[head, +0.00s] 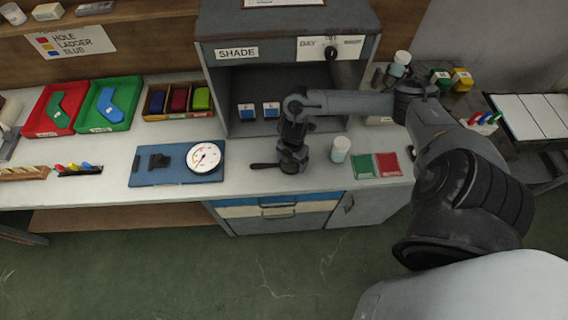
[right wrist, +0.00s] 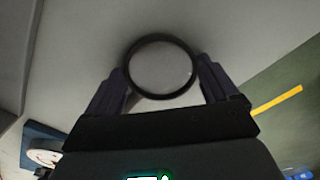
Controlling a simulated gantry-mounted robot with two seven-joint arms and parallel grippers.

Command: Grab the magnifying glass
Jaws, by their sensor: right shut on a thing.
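The magnifying glass shows in the head view as a dark handle (head: 263,166) sticking out to the left from under my right gripper, at the front of the workbench. In the right wrist view its round black rim and clear lens (right wrist: 160,68) sit between the two fingers. My right gripper (head: 291,164) points down at the bench top and is shut on the magnifying glass, with a finger on each side of the rim. The lens is hidden by the gripper in the head view. I cannot tell whether the glass touches the bench. My left gripper is out of view.
A white-lidded jar (head: 340,150) stands just right of the gripper, beside green (head: 363,166) and red (head: 388,164) squares. A blue board (head: 146,178) with a white dial (head: 204,158) lies to the left. The shade box (head: 232,85) rises behind. Red and green trays (head: 103,127) sit further left.

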